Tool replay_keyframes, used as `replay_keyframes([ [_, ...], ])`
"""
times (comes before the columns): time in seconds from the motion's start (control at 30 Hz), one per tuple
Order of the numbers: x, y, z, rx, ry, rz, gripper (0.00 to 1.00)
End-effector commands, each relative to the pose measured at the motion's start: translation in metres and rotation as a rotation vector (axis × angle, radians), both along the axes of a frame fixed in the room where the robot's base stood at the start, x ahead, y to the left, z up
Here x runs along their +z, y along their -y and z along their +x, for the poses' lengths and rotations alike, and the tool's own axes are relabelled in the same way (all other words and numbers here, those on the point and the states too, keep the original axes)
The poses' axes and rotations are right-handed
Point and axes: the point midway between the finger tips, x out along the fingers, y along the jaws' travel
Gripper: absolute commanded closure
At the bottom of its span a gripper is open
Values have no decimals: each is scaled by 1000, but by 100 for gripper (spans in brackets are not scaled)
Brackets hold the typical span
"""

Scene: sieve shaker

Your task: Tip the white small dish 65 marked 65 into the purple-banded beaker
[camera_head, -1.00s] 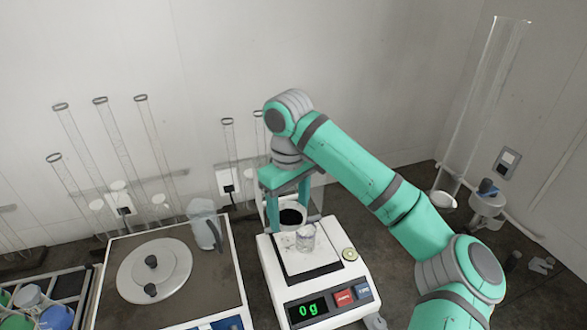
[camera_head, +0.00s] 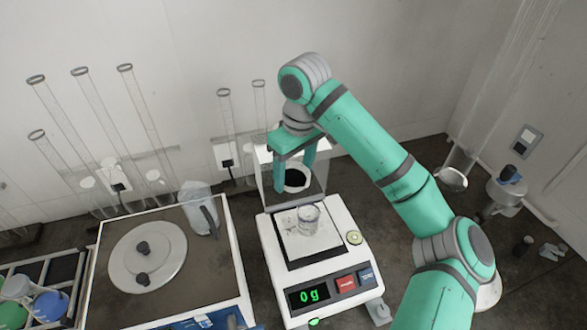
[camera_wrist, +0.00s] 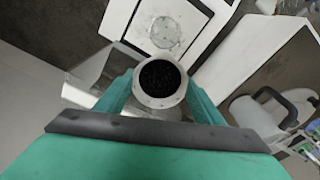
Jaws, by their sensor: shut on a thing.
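My gripper (camera_head: 294,177) is shut on a small white dish (camera_head: 298,187) with black material inside. No marking on the dish is readable. The dish also shows in the wrist view (camera_wrist: 140,97), between the fingers and looking roughly level. A clear glass beaker (camera_head: 309,219) stands upright on the balance pan, nearer the camera than the dish. It shows beyond the dish in the wrist view (camera_wrist: 166,32). I cannot make out a purple band on it. The dish is apart from the beaker, held behind and apparently above it.
The balance (camera_head: 345,215) reads 0 g. A clear-sided box (camera_head: 262,160) stands behind it. Tall glass tubes (camera_head: 95,110) lean near the back wall.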

Motion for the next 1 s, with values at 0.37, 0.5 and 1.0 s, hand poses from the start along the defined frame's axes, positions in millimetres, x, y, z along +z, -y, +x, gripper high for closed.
replay_keyframes([
  [0.37,-15,1,-3,1,120,133,60],
  [0.5,-14,2,-4,2,171,188,60],
  [1.0,-6,15,-13,-6,455,485,60],
])
